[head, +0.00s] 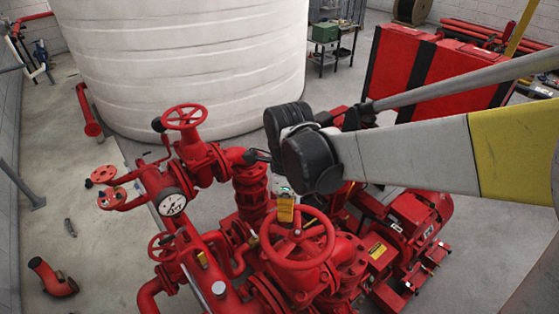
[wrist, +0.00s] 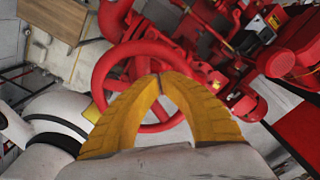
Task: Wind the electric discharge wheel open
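A large red spoked handwheel (head: 297,240) tops a red valve at the lower middle of the head view. I take it for the electric discharge wheel, though no label is readable. It also shows in the wrist view (wrist: 103,78), partly hidden behind my fingers. My gripper (head: 285,216) has yellow ribbed fingers over the wheel's far side. In the wrist view its fingertips (wrist: 158,78) meet in front of the wheel's middle, and red rim shows through the arch between the fingers. The gripper looks shut, with nothing visible between the tips. Contact with the wheel cannot be told.
Another red handwheel (head: 185,117) stands at the back left, and a smaller one (head: 168,246) at the left. A pressure gauge (head: 171,202) sits between them. A red motor (head: 418,215) lies to the right. A white tank (head: 180,60) stands behind.

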